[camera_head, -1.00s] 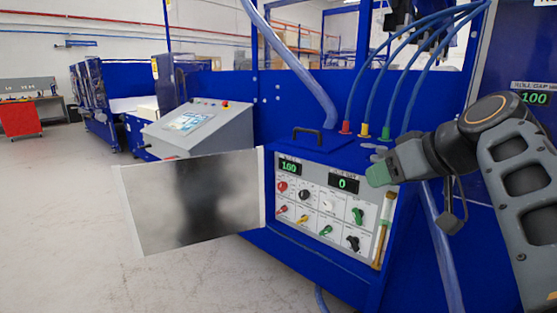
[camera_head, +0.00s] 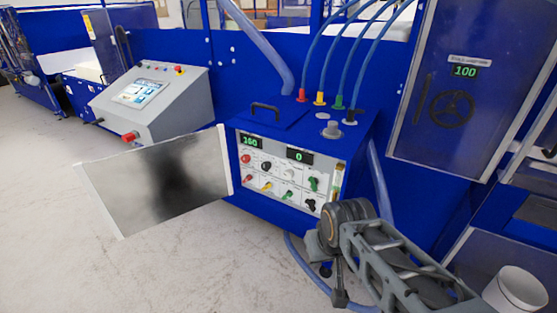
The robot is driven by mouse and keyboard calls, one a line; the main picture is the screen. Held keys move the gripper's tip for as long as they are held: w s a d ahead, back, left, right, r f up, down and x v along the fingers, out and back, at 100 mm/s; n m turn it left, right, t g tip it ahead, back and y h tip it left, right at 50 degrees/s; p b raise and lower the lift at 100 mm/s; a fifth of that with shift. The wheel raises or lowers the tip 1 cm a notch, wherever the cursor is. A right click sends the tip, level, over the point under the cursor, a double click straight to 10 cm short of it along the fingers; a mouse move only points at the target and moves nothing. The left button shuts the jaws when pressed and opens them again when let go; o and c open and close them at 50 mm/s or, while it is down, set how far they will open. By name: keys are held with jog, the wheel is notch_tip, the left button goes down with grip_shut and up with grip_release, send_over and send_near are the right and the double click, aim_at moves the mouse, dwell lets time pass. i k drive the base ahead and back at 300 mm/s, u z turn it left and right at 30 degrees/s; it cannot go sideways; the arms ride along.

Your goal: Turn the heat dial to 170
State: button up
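A blue control box (camera_head: 290,222) stands in the middle with a grey front panel. Its left display (camera_head: 250,141) seems to read 160 and its right display (camera_head: 300,156) reads 0. The upper row has a red knob (camera_head: 246,158), a black dial (camera_head: 265,166), a white dial (camera_head: 288,173) and a green switch (camera_head: 313,184). Smaller knobs sit below. The labels are too small to tell which is the heat dial. My arm is at the lower right, in front of the box's right corner. My gripper cannot be made out.
An open metal door (camera_head: 155,185) swings out left of the panel. Blue hoses run to fittings on the box top. A grey touchscreen console (camera_head: 150,105) stands back left. A blue cabinet with a black handwheel (camera_head: 452,108) and a 100 display is at right. Floor is clear in front.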

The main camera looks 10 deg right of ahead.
aim_at(245, 159)
jog(key=u, duration=0.05)
jog(key=k, duration=0.3)
jog(key=z, duration=0.15)
jog(key=i, duration=0.7)
jog(key=u, duration=1.05)
jog(key=i, duration=0.35)
jog(key=u, duration=0.35)
